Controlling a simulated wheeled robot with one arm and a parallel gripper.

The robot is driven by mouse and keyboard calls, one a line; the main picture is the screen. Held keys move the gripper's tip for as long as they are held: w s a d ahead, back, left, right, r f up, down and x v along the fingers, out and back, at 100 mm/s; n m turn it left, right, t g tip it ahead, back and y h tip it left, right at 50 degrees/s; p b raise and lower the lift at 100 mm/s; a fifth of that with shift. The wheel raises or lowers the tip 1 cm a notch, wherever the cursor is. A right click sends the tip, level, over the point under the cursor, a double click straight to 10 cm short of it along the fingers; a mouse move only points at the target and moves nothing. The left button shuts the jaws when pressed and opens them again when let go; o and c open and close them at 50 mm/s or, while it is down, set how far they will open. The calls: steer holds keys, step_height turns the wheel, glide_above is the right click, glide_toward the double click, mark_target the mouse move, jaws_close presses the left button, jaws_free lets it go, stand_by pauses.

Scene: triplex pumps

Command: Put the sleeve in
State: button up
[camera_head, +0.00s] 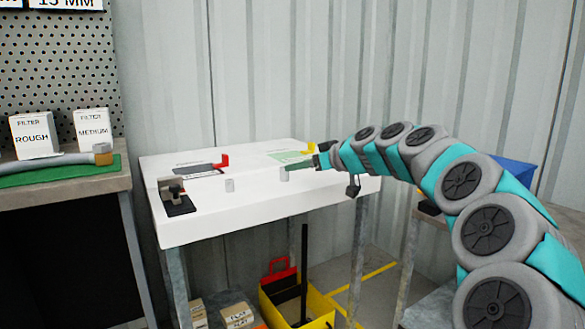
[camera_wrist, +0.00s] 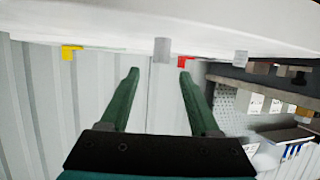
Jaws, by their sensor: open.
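Two small light-grey cylinders, either of which could be the sleeve, stand on the white table (camera_head: 200,228): one near the middle (camera_head: 229,185), one farther right (camera_head: 284,175). My gripper (camera_head: 287,166) has green fingers and reaches in from the right, close to the right cylinder. In the wrist view, which shows the table upside down, my gripper (camera_wrist: 159,74) is open and empty. A grey cylinder (camera_wrist: 161,50) appears just beyond the fingertips, between them. Contact cannot be told.
A red part (camera_head: 222,161) by a dark mat and a yellow part (camera_head: 310,148) by a green mat lie towards the back. A workbench with filter boxes (camera_head: 34,134) stands left. A yellow bin (camera_head: 290,300) is below. The table's front middle is clear.

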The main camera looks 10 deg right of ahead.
steer(key=v, duration=0.7)
steer(key=shift+s, duration=0.2)
